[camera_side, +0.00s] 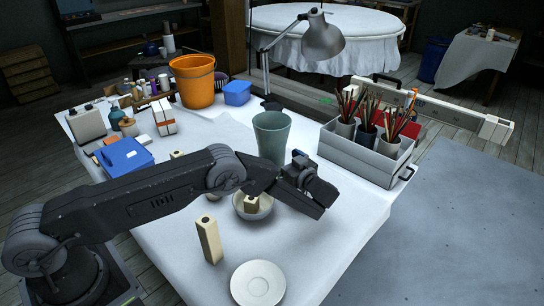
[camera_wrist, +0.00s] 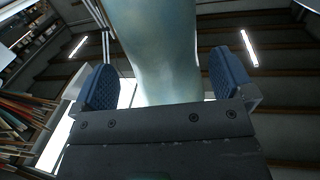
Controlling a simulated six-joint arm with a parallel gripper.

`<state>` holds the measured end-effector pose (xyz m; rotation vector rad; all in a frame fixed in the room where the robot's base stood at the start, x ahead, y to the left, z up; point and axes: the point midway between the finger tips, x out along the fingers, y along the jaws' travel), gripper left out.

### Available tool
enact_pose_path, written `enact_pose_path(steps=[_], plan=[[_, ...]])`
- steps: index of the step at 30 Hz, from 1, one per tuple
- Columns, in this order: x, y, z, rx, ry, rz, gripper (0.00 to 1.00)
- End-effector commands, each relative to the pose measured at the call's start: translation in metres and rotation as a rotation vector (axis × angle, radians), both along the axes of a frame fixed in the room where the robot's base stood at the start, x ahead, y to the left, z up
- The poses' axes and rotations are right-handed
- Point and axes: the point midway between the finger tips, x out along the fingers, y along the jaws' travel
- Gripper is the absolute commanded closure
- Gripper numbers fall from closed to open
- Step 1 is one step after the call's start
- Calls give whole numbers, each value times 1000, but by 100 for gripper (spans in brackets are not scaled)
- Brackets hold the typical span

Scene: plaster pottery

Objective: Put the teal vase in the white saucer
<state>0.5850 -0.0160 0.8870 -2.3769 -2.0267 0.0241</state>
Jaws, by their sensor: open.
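The teal vase (camera_side: 271,137) stands upright on the table in the side view, a tall tapered cup shape. My wrist and arm hide its lower part there. In the wrist view the vase (camera_wrist: 155,45) rises between the two blue finger pads of my gripper (camera_wrist: 164,80). The jaws are open, with a visible gap at each side of the vase. In the side view my gripper (camera_side: 298,157) is low, beside the vase; one finger is hidden. The white saucer (camera_side: 258,283) lies empty near the front edge of the table, toward the camera.
A bowl (camera_side: 268,210) with a cream block in it sits beneath my forearm. A tall cream block (camera_side: 209,240) stands left of it. A grey crate (camera_side: 345,157) of brush pots is at right. An orange bucket (camera_side: 193,82) and lamp (camera_side: 323,38) stand behind. The front right is clear.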

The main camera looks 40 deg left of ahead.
Motion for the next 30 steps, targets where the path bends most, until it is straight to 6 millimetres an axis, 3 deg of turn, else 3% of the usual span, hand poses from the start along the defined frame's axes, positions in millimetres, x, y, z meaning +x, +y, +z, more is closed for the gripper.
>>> enact_pose_path(steps=[9,19,30], plan=[[7,49,1,0,-1,3,0],[8,55,1,0,0,0,0],[8,55,1,0,0,1,35]])
